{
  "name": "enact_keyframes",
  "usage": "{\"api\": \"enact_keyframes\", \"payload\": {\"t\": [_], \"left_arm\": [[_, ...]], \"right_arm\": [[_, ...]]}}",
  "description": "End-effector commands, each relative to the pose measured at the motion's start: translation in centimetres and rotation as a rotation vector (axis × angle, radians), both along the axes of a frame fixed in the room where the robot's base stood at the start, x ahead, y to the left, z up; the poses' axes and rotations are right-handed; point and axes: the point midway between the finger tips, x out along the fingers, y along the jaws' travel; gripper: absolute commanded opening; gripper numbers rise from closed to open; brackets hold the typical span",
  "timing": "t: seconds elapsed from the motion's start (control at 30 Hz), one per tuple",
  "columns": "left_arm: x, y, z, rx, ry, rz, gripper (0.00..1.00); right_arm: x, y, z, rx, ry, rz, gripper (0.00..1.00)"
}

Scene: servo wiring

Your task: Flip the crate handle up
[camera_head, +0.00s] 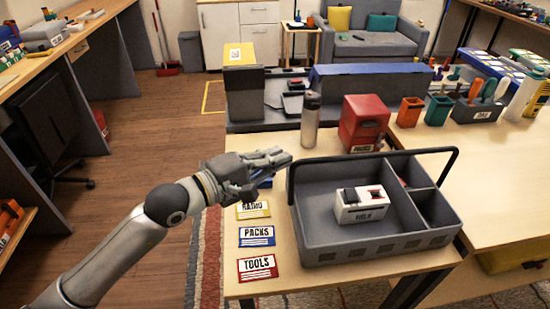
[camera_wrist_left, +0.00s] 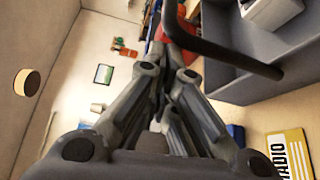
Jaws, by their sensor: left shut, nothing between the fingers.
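The grey open crate (camera_head: 375,243) stands on the wooden table, with dividers on its right side. Its dark handle (camera_head: 375,157) is a bar that stands above the rim and spans the crate toward its far side. I cannot tell its exact tilt. My left gripper (camera_head: 284,157) is shut and empty, with its fingertips beside the handle's left corner. Whether they touch is unclear. In the left wrist view the handle (camera_wrist_left: 225,55) runs close past the shut fingers (camera_wrist_left: 160,60), with the crate (camera_wrist_left: 262,78) behind it. My right gripper is not in view.
A white box (camera_head: 361,208) sits inside the crate. Yellow, blue and red label cards (camera_head: 256,237) lie left of it. A grey bottle (camera_head: 310,122) and a red box (camera_head: 363,124) stand behind. Tool cups (camera_head: 410,112) stand at the back right; the table's right side is clear.

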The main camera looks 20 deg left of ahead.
Motion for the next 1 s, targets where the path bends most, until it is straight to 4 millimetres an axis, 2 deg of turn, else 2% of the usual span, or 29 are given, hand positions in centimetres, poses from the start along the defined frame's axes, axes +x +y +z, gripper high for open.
{"api": "enact_keyframes", "payload": {"t": [0.27, 0.6, 1.0], "left_arm": [[-1.1, 0.6, 0.0, -0.002, 0.003, -0.003, 0.00], [-4.5, 3.5, 0.2, 0.001, 0.005, 0.000, 0.00], [-7.6, 5.8, 0.5, 0.002, 0.005, -0.001, 0.00]], "right_arm": [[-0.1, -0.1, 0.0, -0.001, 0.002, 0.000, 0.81], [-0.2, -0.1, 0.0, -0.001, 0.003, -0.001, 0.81], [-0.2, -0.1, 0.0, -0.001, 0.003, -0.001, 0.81]]}}
